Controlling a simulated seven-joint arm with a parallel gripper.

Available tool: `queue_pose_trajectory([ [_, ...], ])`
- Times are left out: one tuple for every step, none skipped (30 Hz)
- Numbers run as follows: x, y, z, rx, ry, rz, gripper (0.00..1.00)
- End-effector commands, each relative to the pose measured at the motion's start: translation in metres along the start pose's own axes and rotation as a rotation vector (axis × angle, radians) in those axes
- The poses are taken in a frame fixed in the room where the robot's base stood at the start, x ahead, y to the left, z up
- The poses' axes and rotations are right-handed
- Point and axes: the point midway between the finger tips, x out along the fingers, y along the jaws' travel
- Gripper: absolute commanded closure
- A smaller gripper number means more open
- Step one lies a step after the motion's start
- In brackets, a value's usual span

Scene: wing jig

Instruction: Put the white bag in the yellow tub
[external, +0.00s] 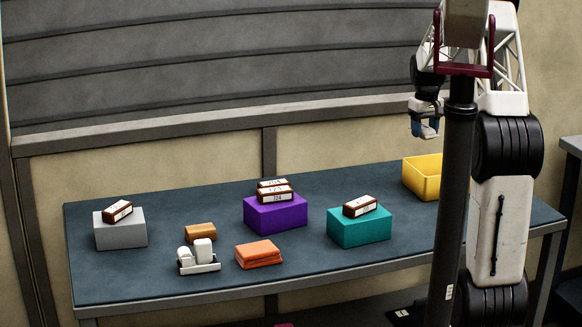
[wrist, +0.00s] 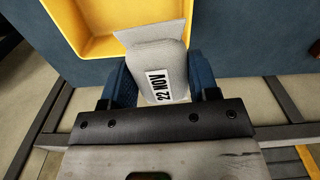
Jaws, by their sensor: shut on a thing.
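The white bag (wrist: 155,57), with a black-on-white "22 NOV" label, is between the blue fingers of my gripper (wrist: 160,82) in the wrist view. My gripper is shut on it. The yellow tub (wrist: 72,18) lies beyond and below the bag in that view, and its inside looks empty where visible. In the external view the yellow tub (external: 423,186) stands at the right of the table, partly hidden by my arm. My gripper (external: 425,131) hangs above the tub there, apart from it.
On the blue-grey table (external: 190,285) stand a grey box (external: 120,235), a purple box (external: 275,215) and a teal box (external: 360,230), with brown-and-white packs on top. A brown block (external: 200,232), orange stack (external: 259,255) and white holder (external: 199,267) lie at left and centre.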

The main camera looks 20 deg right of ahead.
Motion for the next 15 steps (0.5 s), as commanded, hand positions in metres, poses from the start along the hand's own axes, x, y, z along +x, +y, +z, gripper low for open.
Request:
queue_pose_trajectory([
  [0.0, 0.011, 0.007, 0.019, 0.001, 0.0, 0.7],
  [0.0, 0.017, 0.01, 0.028, 0.001, 0.0, 0.7],
  [-0.001, 0.024, 0.015, 0.04, 0.001, 0.0, 0.7],
  [-0.001, 0.028, 0.018, 0.047, 0.001, 0.0, 0.7],
  [-0.001, 0.033, 0.021, 0.055, 0.002, 0.001, 0.7],
  [-0.001, 0.038, 0.024, 0.064, 0.002, 0.001, 0.7],
  [0.0, 0.042, 0.027, 0.071, 0.002, 0.001, 0.7],
  [0.0, 0.046, 0.03, 0.077, 0.002, 0.001, 0.7],
  [0.0, 0.05, 0.033, 0.085, 0.002, 0.001, 0.7],
  [0.0, 0.053, 0.035, 0.09, 0.002, 0.001, 0.7],
  [0.007, 0.053, 0.035, 0.09, -0.001, -0.001, 0.7],
  [0.016, 0.052, 0.035, 0.088, -0.002, -0.001, 0.7],
  [0.021, 0.051, 0.035, 0.088, -0.003, -0.001, 0.7],
  [0.026, 0.051, 0.035, 0.088, -0.002, -0.001, 0.7],
  [0.032, 0.051, 0.035, 0.088, -0.002, -0.001, 0.7],
])
